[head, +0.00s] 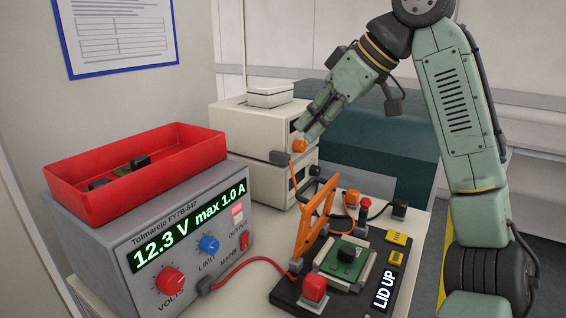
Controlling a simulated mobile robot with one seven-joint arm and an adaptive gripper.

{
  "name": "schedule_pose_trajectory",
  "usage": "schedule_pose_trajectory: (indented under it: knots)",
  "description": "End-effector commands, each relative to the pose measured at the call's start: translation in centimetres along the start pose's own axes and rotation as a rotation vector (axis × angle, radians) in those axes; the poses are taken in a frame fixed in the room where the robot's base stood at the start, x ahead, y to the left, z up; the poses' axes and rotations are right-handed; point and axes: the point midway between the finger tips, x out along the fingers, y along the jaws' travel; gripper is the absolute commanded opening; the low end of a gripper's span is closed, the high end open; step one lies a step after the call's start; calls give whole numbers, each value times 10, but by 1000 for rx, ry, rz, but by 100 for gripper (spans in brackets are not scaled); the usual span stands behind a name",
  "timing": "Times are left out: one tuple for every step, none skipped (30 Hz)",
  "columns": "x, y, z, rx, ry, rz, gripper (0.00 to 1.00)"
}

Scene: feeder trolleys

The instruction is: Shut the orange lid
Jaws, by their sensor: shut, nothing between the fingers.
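The orange lid (325,207) is an open frame standing raised and tilted at the left side of a black test fixture (285,290). A thin orange bar with a dark grip (282,157) rises at its upper left. The fixture's display (384,287) reads "LID UP". A green circuit board (342,262) with a black block on it lies uncovered in the fixture. My gripper (305,133) is shut and empty, reaching down from the upper right. In the picture it is just above the grip; I cannot tell the gap in depth.
A grey power supply (190,260) carrying a red tray (140,168) stands left of the fixture. White instruments (250,130) stand behind. A red button (314,287) and a red-topped stick (365,204) stand on the fixture. A red cable crosses to the supply.

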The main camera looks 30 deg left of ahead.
Motion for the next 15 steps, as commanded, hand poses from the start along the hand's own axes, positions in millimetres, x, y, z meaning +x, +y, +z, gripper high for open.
schedule_pose_trajectory:
  knots:
    - [1,0,0,0,-1,-1,0]
    - [2,0,0,0,-1,-1,0]
    - [4,0,1,0,-2,-2,0]
    - [7,0,1,0,-2,-2,0]
    - [10,0,1,0,-2,-3,0]
    - [16,0,1,-1,-2,-4,0]
    - [21,0,0,-2,-1,-5,0]
    - [26,0,0,-1,-1,-5,0]
    - [34,0,0,-1,-1,-5,0]
    - [41,0,0,-1,-1,-6,0]
    - [47,-1,0,-1,-1,-6,0]
    - [56,-1,0,-1,-1,-6,0]
    - [62,-1,0,-1,-1,-6,0]
    - [69,-1,0,-1,-1,-6,0]
    - [78,-1,0,-1,0,-6,0]
